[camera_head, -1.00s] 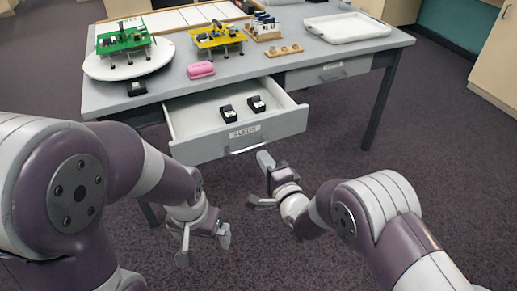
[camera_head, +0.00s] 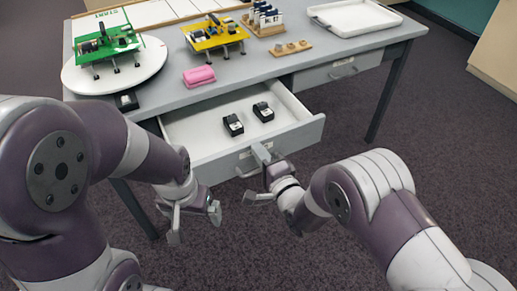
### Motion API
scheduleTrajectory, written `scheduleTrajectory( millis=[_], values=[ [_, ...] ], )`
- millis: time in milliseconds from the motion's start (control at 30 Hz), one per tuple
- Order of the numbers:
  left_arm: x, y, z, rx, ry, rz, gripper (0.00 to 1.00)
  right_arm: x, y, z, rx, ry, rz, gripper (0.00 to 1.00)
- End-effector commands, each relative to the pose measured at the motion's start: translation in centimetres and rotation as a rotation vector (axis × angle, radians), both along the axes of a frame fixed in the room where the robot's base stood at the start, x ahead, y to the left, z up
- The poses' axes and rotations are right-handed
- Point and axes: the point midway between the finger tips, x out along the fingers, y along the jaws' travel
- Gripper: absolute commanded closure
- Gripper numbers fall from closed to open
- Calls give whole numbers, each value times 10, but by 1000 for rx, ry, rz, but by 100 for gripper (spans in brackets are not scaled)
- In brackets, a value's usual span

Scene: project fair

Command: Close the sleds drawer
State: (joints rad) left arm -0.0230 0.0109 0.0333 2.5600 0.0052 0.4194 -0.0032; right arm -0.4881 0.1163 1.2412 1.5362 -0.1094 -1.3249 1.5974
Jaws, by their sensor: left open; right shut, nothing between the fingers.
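The sleds drawer (camera_head: 222,168) is a grey drawer pulled out from under the table, with a bar handle and a label on its front. The label is partly hidden by my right gripper. Two small black-and-white sleds (camera_head: 233,125) (camera_head: 263,112) lie inside. My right gripper (camera_head: 261,171) is shut and empty, its tip in front of the drawer front near the handle; it appears to touch the front, but I cannot be sure. My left gripper (camera_head: 194,222) is open and empty, low in front of the drawer's left side.
The grey table (camera_head: 165,92) carries a white disc (camera_head: 78,80) under a green model, a yellow model (camera_head: 214,34), a pink block (camera_head: 199,76), a wooden rack (camera_head: 265,22) and a white tray (camera_head: 352,22). A second drawer (camera_head: 338,72) to the right is shut. Carpet floor is clear at right.

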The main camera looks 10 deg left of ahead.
Motion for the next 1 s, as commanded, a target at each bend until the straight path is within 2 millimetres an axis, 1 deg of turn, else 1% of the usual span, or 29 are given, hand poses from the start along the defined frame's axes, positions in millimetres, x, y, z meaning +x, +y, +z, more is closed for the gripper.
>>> scheduleTrajectory(
  millis=[300,467,567,667,1000],
  values=[
    [0,0,-1,0,0,0,0,1,1,-1,0,0,0,100],
    [0,0,-7,0,0,0,0,10,7,-2,1,-1,0,100],
    [0,0,-14,0,0,0,0,23,16,-4,1,-2,0,100],
    [0,0,-23,0,0,0,0,40,27,-5,2,-2,1,100],
    [0,0,-54,0,0,0,0,108,73,-6,1,-1,0,100]
  ],
)
